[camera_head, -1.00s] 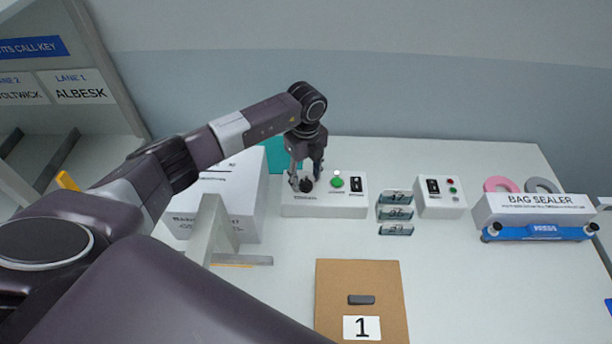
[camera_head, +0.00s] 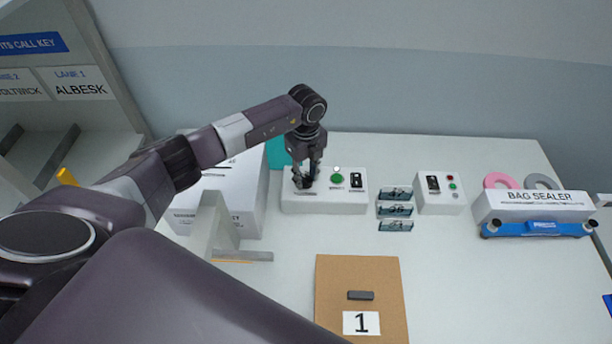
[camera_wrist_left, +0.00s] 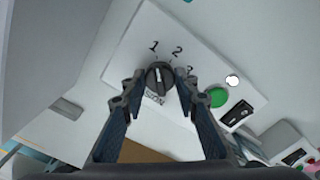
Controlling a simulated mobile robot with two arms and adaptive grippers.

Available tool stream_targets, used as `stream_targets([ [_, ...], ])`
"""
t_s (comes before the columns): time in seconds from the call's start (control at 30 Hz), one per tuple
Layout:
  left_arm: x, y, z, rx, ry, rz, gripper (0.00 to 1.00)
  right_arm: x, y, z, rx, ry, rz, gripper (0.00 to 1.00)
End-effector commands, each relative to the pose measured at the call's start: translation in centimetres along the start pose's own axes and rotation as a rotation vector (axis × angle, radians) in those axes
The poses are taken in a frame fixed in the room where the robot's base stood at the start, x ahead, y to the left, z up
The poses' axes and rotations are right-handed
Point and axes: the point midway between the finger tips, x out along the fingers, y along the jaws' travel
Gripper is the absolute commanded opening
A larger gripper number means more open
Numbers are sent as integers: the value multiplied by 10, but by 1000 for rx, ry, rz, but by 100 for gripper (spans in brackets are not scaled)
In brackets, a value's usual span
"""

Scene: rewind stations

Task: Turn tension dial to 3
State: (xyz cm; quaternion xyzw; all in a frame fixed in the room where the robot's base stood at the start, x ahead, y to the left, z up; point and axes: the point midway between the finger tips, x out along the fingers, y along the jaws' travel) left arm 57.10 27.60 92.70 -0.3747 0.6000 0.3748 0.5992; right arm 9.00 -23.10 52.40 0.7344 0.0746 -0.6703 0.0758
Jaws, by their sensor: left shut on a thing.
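The black tension dial (camera_wrist_left: 159,76) sits on a white control box (camera_head: 325,203) at the back of the table. The left wrist view shows the numbers 1, 2 and 3 around it. Its white pointer line stands roughly upright in that view, towards the 1 side; its exact setting is hard to read. My left gripper (camera_head: 306,183) comes down onto the dial from above, and in the left wrist view its two fingers (camera_wrist_left: 158,92) flank the dial, shut on it. In the head view the fingers partly hide the dial. My right gripper is not in view.
A green button (camera_head: 336,178) and a black switch (camera_head: 356,181) are on the same box, right of the dial. Small labelled packets (camera_head: 395,210), another switch box (camera_head: 440,193) and the bag sealer (camera_head: 535,208) stand further right. A white carton (camera_head: 215,205) is close on the left.

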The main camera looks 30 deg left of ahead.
Motion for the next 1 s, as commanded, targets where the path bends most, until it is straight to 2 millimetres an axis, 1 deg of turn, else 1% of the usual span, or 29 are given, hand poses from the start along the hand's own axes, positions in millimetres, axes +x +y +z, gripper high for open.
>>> stream_targets([
  [0.17, 1, 0, 1, 45, -2, -1, 4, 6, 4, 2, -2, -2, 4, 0],
  [0.37, 2, -1, 1, 163, -3, -1, 4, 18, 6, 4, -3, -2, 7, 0],
  [1.0, 3, -1, 2, 758, -4, -4, 4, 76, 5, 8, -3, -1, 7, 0],
])
